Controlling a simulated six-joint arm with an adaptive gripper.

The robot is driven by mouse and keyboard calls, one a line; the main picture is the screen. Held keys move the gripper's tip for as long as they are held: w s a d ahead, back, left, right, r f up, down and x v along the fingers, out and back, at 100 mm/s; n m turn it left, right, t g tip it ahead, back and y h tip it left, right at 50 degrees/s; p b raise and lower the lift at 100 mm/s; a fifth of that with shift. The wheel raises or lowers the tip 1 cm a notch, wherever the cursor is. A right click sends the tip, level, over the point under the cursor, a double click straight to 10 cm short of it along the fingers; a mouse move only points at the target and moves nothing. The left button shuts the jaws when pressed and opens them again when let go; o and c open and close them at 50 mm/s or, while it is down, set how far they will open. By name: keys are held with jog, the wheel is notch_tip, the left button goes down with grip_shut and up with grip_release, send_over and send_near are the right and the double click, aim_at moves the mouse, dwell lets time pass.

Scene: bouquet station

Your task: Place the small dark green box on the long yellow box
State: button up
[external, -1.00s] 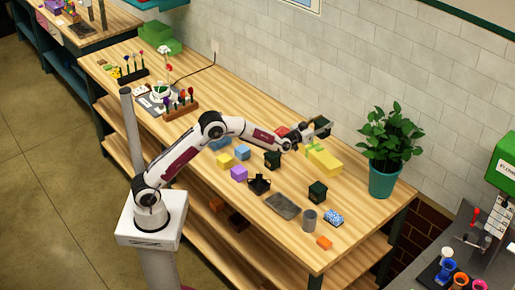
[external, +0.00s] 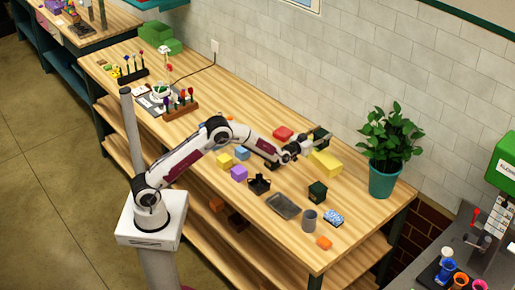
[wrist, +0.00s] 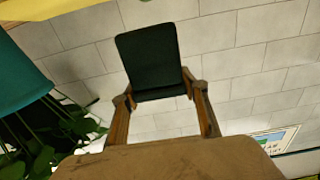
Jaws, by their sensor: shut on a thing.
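The small dark green box (external: 321,136) is held in my gripper (external: 312,143), at or just above the far end of the long yellow box (external: 325,163). I cannot tell whether the two touch. In the wrist view the dark green box (wrist: 150,60) sits between the two brown fingers of my gripper (wrist: 162,97), which are shut on it. A strip of yellow (wrist: 20,8), likely the long yellow box, shows at the top left corner there. My gripper and wrist hide part of the yellow box's far left side.
A red block (external: 283,133) lies left of my gripper. A potted plant (external: 384,178) stands to the right. Another dark green box (external: 317,191), a grey tray (external: 284,206), a grey cup (external: 309,220) and a purple block (external: 239,173) stand nearer the front. Bare wood lies between.

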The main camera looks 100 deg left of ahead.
jog(key=shift+f, duration=1.85)
jog(key=shift+f, duration=0.1)
jog(key=o, duration=1.3)
jog(key=shift+d, duration=0.1)
jog(key=shift+v, duration=5.9)
